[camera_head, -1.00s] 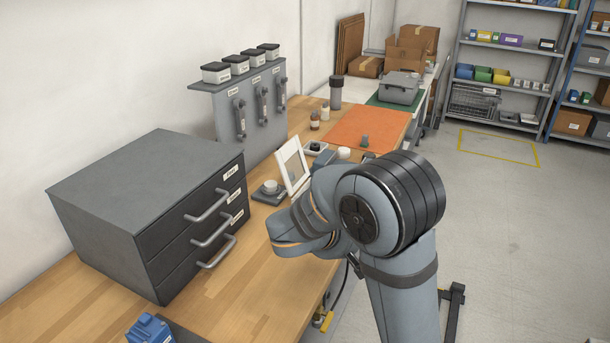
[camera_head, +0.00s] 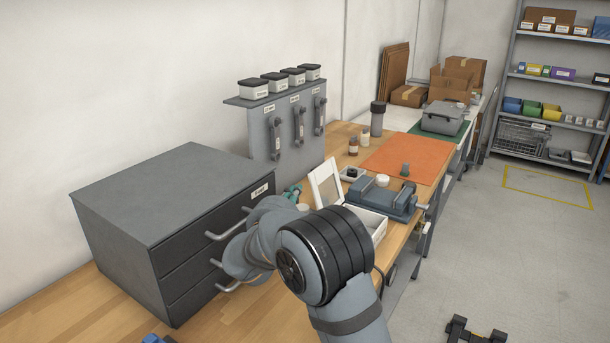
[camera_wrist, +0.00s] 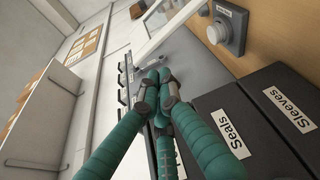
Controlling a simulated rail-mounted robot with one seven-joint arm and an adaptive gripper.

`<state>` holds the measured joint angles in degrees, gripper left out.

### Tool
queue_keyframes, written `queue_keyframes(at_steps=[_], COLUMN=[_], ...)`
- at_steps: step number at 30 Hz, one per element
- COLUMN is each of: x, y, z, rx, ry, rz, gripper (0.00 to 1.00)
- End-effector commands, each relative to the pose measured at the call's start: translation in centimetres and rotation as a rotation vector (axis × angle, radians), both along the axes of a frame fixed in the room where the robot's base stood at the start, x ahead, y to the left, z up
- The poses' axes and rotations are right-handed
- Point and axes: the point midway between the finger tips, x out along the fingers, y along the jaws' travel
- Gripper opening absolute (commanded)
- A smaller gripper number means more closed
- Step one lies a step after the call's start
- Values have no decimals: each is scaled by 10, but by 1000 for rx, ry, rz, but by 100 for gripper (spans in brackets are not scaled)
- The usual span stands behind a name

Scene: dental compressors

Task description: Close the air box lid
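The air box (camera_head: 375,223) is a white box on the bench, partly hidden by my arm in the head view. Its lid (camera_head: 338,187), a white frame with a clear pane, stands raised and tilted. My gripper (camera_head: 294,191) is just left of the lid, mostly hidden behind my arm. In the wrist view, the teal fingers of my gripper (camera_wrist: 158,80) have their tips together with nothing visible between them. A white-framed panel, apparently the lid (camera_wrist: 178,31), is beyond the fingertips at the top, apart from them.
A dark drawer cabinet (camera_head: 165,190) with protruding handles stands close on the left; its labels show in the wrist view. A grey knob unit (camera_wrist: 226,30) is near the fingers. A blue-grey vise (camera_head: 385,198) and an orange mat (camera_head: 408,157) lie beyond the box.

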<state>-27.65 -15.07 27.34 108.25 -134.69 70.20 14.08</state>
Motion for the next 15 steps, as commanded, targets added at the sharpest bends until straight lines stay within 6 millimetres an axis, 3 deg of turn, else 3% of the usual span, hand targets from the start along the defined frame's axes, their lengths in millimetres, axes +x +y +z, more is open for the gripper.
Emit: queue_keyframes(at_steps=[6, 15], x=[48, 92], y=[-9, -14], z=[-3, -8], rx=[-1, 1], ry=[2, 1], rz=[-2, 0], gripper=[0, 0])
